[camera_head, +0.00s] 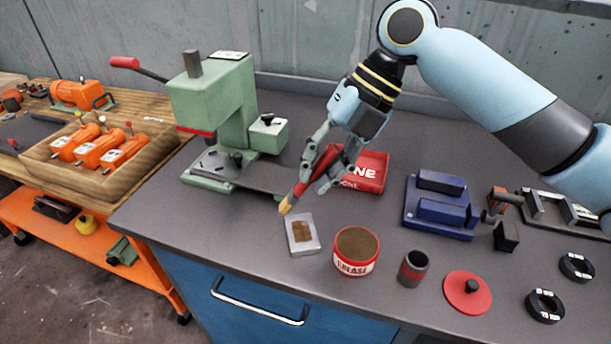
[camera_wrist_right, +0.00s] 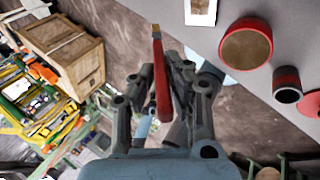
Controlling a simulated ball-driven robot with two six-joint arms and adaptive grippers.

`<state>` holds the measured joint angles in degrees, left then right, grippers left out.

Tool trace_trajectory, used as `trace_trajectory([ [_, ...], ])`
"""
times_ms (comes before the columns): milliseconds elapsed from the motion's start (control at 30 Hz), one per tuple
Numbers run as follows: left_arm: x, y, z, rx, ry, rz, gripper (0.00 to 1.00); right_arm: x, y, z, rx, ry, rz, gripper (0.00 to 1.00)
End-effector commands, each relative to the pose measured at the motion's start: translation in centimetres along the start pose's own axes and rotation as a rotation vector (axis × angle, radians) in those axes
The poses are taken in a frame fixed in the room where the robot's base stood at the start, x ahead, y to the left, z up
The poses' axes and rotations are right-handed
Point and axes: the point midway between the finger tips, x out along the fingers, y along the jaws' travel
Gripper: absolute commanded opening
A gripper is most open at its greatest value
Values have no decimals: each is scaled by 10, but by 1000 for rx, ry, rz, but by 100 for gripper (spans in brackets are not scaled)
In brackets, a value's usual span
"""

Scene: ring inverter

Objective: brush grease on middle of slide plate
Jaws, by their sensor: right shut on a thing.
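The slide plate (camera_head: 302,238) is a small pale metal plate with a brown patch of grease on its middle. It lies flat on the grey bench; part of it shows at the top of the right wrist view (camera_wrist_right: 200,12). The brush (camera_head: 296,196) has a red handle and yellowish bristles; it also shows in the right wrist view (camera_wrist_right: 160,80). My right gripper (camera_head: 326,168) is shut on the brush handle. The brush is tilted, its bristles just above and left of the plate's far edge. The grease tin (camera_head: 356,268) is open, full of brown grease. My left gripper is out of view.
A green press (camera_head: 222,110) stands at the left of the bench (camera_head: 240,236). A red bin (camera_head: 372,172) is behind the gripper.

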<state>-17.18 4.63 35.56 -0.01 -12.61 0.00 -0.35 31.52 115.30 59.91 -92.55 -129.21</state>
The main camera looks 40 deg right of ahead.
Motion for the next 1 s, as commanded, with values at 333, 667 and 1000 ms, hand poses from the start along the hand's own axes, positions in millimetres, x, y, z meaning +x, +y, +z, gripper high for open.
trace_trajectory([
  [333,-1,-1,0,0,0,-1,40,-59,-26,39,14,44,-4,0],
  [667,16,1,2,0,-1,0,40,-43,-38,45,25,64,0,0],
  [1000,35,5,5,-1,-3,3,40,-20,-52,48,25,62,-1,0],
])
